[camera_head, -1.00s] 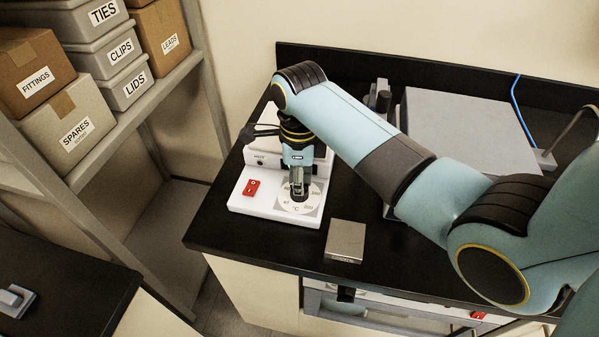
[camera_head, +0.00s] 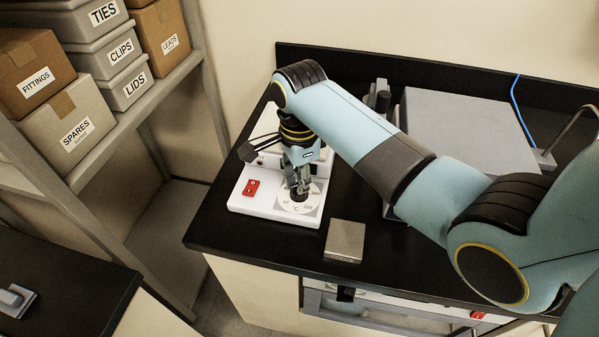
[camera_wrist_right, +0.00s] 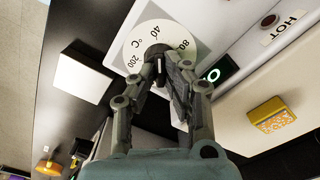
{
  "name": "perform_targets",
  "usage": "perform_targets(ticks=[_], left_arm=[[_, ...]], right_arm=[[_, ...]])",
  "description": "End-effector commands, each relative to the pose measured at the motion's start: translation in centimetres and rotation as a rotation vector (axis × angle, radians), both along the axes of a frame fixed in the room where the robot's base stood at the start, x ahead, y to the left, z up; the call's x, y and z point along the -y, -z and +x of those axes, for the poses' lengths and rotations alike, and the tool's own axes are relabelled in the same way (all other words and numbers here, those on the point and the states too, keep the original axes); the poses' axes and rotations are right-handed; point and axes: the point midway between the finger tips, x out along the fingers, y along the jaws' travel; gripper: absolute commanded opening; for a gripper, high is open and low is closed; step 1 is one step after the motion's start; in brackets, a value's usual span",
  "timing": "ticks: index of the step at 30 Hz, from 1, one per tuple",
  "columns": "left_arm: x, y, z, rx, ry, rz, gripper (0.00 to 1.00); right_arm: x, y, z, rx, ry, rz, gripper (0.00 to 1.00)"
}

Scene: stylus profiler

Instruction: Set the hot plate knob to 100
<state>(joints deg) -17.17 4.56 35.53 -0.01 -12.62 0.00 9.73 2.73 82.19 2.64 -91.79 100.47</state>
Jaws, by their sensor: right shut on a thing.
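The white hot plate (camera_head: 262,207) stands on the black bench. Its round white dial (camera_head: 284,203) has temperature numbers; 40, 80 and 200 can be read on the dial (camera_wrist_right: 134,50) in the right wrist view. The dark knob (camera_head: 298,197) sits at the dial's middle. My right gripper (camera_head: 299,188) comes down from above and is shut on the knob, with a finger on each side. In the right wrist view, my right gripper (camera_wrist_right: 160,66) partly covers the knob (camera_wrist_right: 157,50). I cannot tell which number the knob points to. My left gripper is not in view.
A red switch (camera_head: 252,188) is left of the dial. A small grey block (camera_head: 345,241) lies in front, to the right. A large grey box (camera_head: 465,130) stands behind my right arm. Shelves with labelled boxes (camera_head: 70,133) stand at the left.

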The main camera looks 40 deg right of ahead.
Motion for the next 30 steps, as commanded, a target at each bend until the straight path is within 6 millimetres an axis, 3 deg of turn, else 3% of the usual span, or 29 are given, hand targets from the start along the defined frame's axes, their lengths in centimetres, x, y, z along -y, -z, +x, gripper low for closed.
perform_targets(ticks=[15, 22, 23, 25, 30], left_arm=[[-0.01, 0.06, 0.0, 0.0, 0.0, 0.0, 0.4], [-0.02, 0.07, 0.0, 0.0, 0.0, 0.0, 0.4], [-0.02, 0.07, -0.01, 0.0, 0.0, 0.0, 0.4], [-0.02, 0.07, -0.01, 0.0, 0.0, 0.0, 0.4], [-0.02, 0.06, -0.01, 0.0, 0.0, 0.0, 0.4]], right_arm=[[-0.16, 0.46, -0.42, -0.01, 1.218, 0.002, 0.0], [-0.18, 0.52, -0.47, -0.011, 1.259, 0.002, 0.0], [-0.18, 0.52, -0.48, -0.011, 1.259, 0.002, 0.13], [-0.19, 0.53, -0.49, -0.011, 1.258, 0.002, 0.22], [-0.14, 0.49, -0.48, -0.011, 1.257, 0.001, 0.24]])
